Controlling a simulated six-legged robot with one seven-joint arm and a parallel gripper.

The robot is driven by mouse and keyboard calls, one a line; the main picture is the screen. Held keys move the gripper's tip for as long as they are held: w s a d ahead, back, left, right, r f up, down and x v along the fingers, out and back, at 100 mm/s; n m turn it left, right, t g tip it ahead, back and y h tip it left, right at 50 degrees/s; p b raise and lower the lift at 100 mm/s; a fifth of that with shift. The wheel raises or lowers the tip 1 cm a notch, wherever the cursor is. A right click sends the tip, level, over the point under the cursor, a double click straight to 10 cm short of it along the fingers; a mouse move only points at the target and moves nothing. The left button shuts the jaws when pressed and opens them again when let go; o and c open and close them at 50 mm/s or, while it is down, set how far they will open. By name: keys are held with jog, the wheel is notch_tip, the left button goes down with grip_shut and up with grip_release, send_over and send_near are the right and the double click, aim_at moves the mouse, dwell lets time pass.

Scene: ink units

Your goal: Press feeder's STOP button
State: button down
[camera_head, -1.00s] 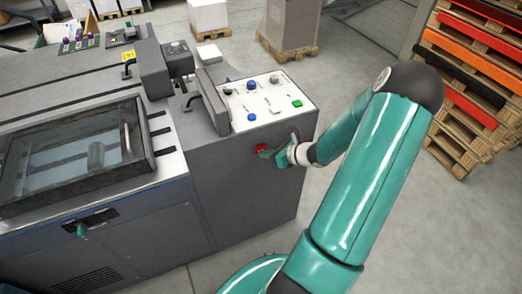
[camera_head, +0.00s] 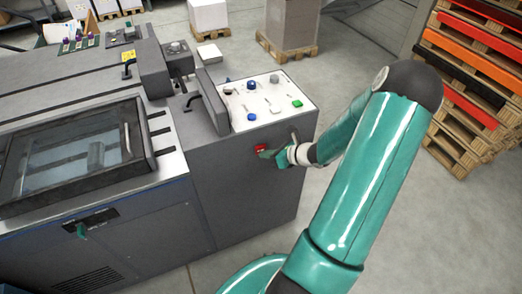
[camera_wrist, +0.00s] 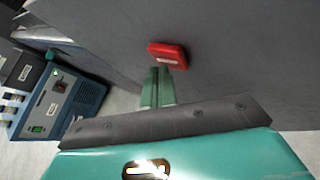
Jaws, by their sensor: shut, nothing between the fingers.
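The red STOP button (camera_head: 261,148) is on the grey front side of the feeder (camera_head: 235,180), below its white control panel. In the wrist view the red button (camera_wrist: 167,54) shows as a small red block with a pale label on the grey wall. My gripper (camera_head: 267,154) is shut and empty, its fingers together. In the wrist view the fingertips (camera_wrist: 163,72) point at the lower edge of the button. I cannot tell whether they touch it; its face is mostly uncovered.
The white control panel (camera_head: 263,103) carries several knobs and buttons, including a green one (camera_head: 297,103). A blue box (camera_wrist: 62,105) with a switch stands at the left in the wrist view. Stacked pallets (camera_head: 455,100) stand at the right.

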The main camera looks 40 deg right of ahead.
jog(key=shift+s+a, duration=0.15)
jog(key=shift+s, duration=0.35)
jog(key=shift+s+a, duration=0.25)
jog(key=shift+s, duration=0.55)
jog(key=shift+s+a, duration=0.2)
jog(key=shift+s, duration=0.6)
jog(key=shift+s+a, duration=0.25)
jog(key=shift+s, duration=0.55)
jog(key=a+r+n+g, duration=0.8)
jog(key=a+r+n, duration=0.7)
jog(key=a+n, duration=0.4)
jog(key=s+a+r+n+t+h, duration=0.1)
jog(key=s+a+r+n+h, duration=0.1)
jog(key=s+a+r+n, duration=0.2)
jog(key=s+a+r+n+t+h, duration=0.1)
jog(key=s+a+r+n, duration=0.3)
jog(key=r+n, duration=0.7)
jog(key=shift+s+h, duration=0.2)
jog(key=shift+h, duration=0.5)
jog(key=shift+a, duration=0.1)
